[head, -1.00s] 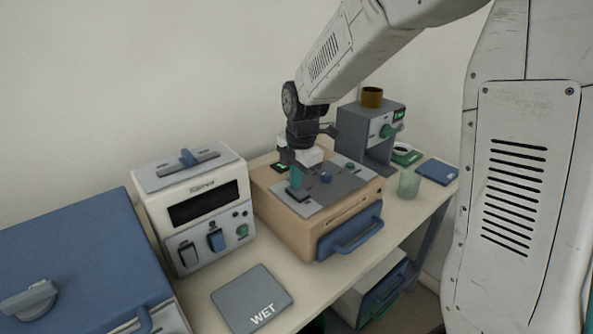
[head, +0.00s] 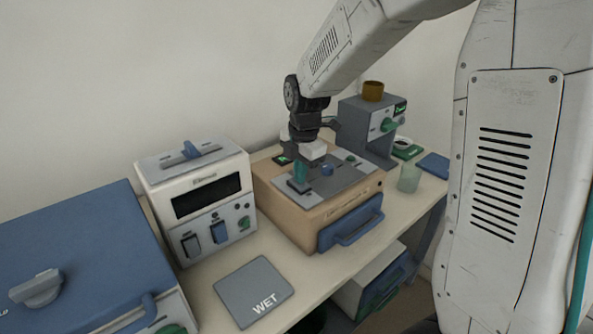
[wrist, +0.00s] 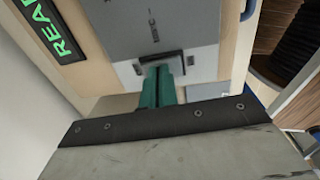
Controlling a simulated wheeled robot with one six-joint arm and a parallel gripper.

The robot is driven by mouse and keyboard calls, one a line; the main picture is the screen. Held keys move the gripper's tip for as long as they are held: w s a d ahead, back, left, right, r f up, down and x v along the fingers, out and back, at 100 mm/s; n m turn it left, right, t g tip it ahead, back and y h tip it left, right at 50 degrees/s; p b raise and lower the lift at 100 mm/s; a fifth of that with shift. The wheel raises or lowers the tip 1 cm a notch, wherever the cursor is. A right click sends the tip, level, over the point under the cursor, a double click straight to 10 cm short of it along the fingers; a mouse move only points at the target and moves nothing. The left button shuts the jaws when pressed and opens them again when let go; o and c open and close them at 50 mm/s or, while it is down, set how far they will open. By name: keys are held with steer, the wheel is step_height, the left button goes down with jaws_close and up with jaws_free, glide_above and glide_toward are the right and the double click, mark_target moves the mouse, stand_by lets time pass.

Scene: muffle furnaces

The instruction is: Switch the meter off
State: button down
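The tan box (head: 287,213) on the bench has a grey top plate with a dark rocker switch (head: 298,186), a blue knob (head: 327,169) and a small green-lit display (head: 282,160). I cannot tell whether this box is the meter. My gripper (head: 299,179) points down over the plate at the switch. In the wrist view its teal fingers (wrist: 158,72) are side by side and shut, with nothing visible between them. Their tips are at the dark rocker (wrist: 160,59), touching or very close; its lower part is hidden. A green display (wrist: 62,40) shows partly readable letters, "REA".
A white unit (head: 197,205) with a dark window and switches stands left of the tan box. A blue-lidded box (head: 70,255) is further left. A grey "WET" pad (head: 250,285) lies in front. A grey machine (head: 365,130), cup and glass (head: 409,178) stand right.

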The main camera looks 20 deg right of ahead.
mark_target(301, 185)
steer(key=shift+s, duration=0.3)
steer(key=shift+r, duration=0.1)
step_height(301, 185, up, 14)
steer(key=s, duration=0.1)
steer(key=shift+s+d, duration=0.3)
steer(key=shift+s, duration=0.1)
steer(key=shift+w+a+t, duration=0.3)
steer(key=shift+w+a, duration=0.15)
steer(key=shift+w, duration=0.15)
steer(key=shift+f, duration=0.2)
